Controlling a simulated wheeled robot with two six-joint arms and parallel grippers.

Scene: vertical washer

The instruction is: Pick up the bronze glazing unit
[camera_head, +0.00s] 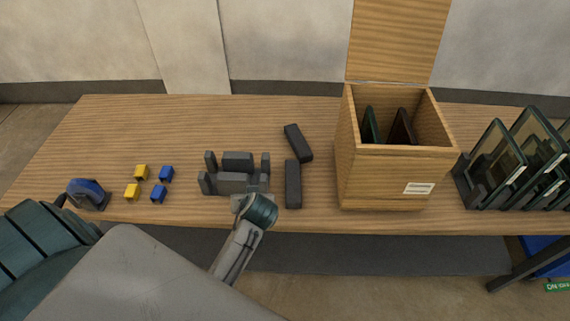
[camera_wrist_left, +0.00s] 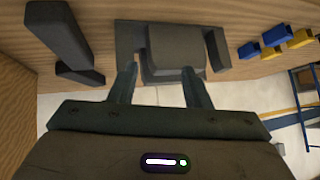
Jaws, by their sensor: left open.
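A dark brown pane (camera_head: 403,127), which looks like the bronze glazing unit, stands in the open wooden crate (camera_head: 388,178). Only its upper part shows; the crate's front wall hides the rest. A greenish pane (camera_head: 370,126) stands to its left in the same crate. My left gripper is at the front of the grey block fixture (camera_head: 236,182), well left of the crate. In the left wrist view my left gripper (camera_wrist_left: 158,76) is open, with its fingertips near the fixture's thick grey block (camera_wrist_left: 175,46). No pane shows between its fingers. My right gripper is not in view.
Two dark bars (camera_head: 293,184) lie between fixture and crate. Small yellow and blue blocks (camera_head: 166,173) and a blue-and-grey tool (camera_head: 86,194) are at the left. Racked glass units (camera_head: 497,165) stand right of the crate, whose lid (camera_head: 398,40) is raised. The table's back left (camera_head: 150,125) is clear.

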